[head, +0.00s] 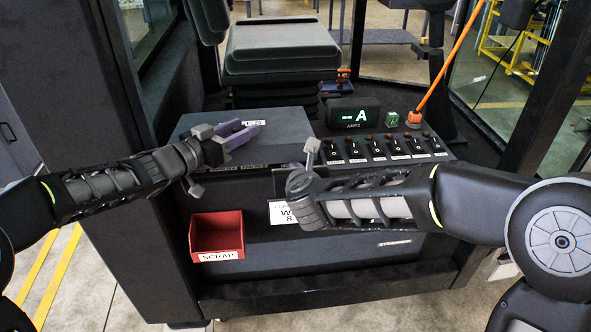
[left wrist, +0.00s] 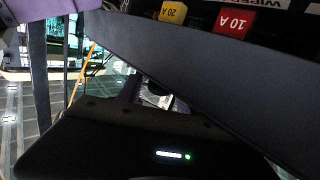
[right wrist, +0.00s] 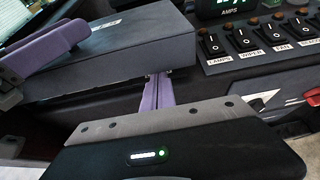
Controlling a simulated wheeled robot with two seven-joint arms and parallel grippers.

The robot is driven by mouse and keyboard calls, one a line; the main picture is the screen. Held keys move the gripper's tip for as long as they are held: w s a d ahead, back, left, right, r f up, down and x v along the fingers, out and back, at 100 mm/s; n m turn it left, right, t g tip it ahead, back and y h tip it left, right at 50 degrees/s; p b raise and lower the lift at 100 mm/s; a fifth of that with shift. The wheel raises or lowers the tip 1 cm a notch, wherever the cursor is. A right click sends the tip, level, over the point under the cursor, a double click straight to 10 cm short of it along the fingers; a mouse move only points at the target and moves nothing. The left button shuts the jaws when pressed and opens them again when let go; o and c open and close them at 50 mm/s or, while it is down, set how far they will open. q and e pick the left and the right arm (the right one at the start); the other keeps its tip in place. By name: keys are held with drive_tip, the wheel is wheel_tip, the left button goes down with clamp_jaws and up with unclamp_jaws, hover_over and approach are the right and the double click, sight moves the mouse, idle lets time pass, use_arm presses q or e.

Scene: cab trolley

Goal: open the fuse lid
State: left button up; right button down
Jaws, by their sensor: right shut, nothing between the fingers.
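The fuse lid (head: 255,128) is a dark grey slab with a small label on the left of the console. It stands ajar: the left wrist view shows a yellow 20 A fuse (left wrist: 173,12) and a red 10 A fuse (left wrist: 235,22) past its dark panel (left wrist: 190,62). My left gripper (head: 246,134) has purple fingers, spread apart with nothing seen between them, above the lid's left part. My right gripper (right wrist: 158,78) is shut and empty at the lid's front edge (right wrist: 120,62), near its right corner. Whether its tips touch the lid is unclear.
A row of labelled rocker switches (head: 380,148) and a green AMPS display (head: 353,115) stand right of the lid. A red SCRAP bin (head: 216,232) is on the console's front below. A seat (head: 280,50) stands behind, with an orange rod (head: 450,65) at the right.

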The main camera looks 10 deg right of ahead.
use_arm(q)
drive_tip(key=shift+o, duration=0.6)
drive_tip(key=shift+f, duration=0.5)
use_arm(e)
drive_tip(key=shift+w+r, duration=0.15)
drive_tip(key=shift+r, duration=0.35)
use_arm(q)
drive_tip(key=shift+s, duration=0.1)
drive_tip(key=shift+a, duration=0.15)
drive_tip(key=shift+s+a, duration=0.25)
drive_tip(key=v, duration=0.6)
drive_tip(key=shift+a+r, duration=0.1)
drive_tip(key=shift+r, duration=0.15)
drive_tip(key=shift+s+a+r, duration=0.1)
drive_tip(key=shift+s+r, duration=0.05)
drive_tip(key=shift+s, duration=0.05)
use_arm(e)
drive_tip(key=shift+f, duration=0.2)
use_arm(q)
drive_tip(key=shift+r, duration=0.1)
